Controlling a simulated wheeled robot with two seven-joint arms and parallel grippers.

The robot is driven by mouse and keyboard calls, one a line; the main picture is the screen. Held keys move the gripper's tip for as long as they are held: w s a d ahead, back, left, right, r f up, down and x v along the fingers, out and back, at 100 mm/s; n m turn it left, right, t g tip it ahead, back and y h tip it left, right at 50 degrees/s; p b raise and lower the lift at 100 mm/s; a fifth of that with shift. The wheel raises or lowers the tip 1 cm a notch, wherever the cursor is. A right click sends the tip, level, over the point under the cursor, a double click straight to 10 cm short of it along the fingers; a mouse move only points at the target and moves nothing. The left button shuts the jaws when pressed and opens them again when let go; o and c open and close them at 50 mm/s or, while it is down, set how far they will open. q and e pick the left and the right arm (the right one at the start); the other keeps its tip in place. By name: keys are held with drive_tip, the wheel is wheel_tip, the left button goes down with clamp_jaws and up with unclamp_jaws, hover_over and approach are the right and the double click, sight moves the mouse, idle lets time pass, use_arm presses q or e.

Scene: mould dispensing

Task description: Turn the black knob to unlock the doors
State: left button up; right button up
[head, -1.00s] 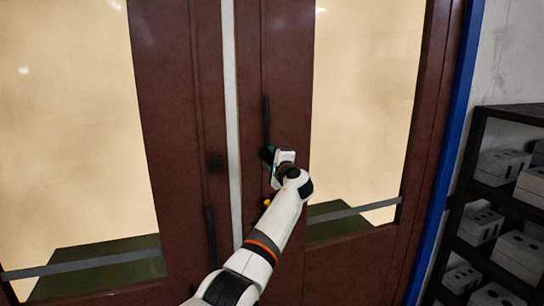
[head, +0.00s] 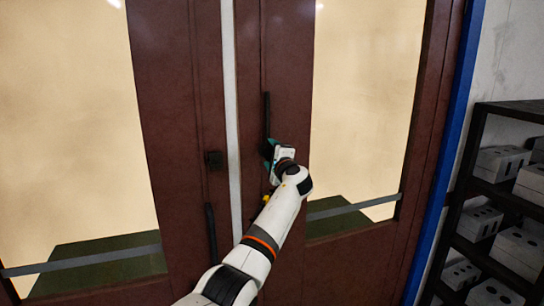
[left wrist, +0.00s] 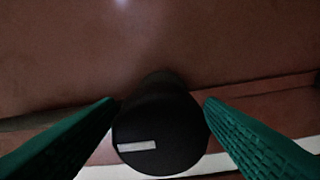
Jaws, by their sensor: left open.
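The black knob (left wrist: 160,125) is round with a white mark on its face. In the left wrist view it sits between the two green fingers of my left gripper (head: 269,150). The fingers are open, one on each side of the knob; whether they touch it I cannot tell. In the head view the gripper is at the right-hand brown door (head: 288,80), below its black upright handle (head: 266,115), and hides the knob. The left-hand brown door (head: 175,90) stands shut beside it, with a pale strip between them. My right gripper is not in view.
A dark shelf rack (head: 468,185) with grey boxes stands at the right, past a blue door frame edge (head: 447,150).

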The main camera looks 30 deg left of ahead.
use_arm(q)
drive_tip(key=b+v, duration=0.3)
drive_tip(key=v, duration=0.9)
drive_tip(key=shift+b, duration=0.4)
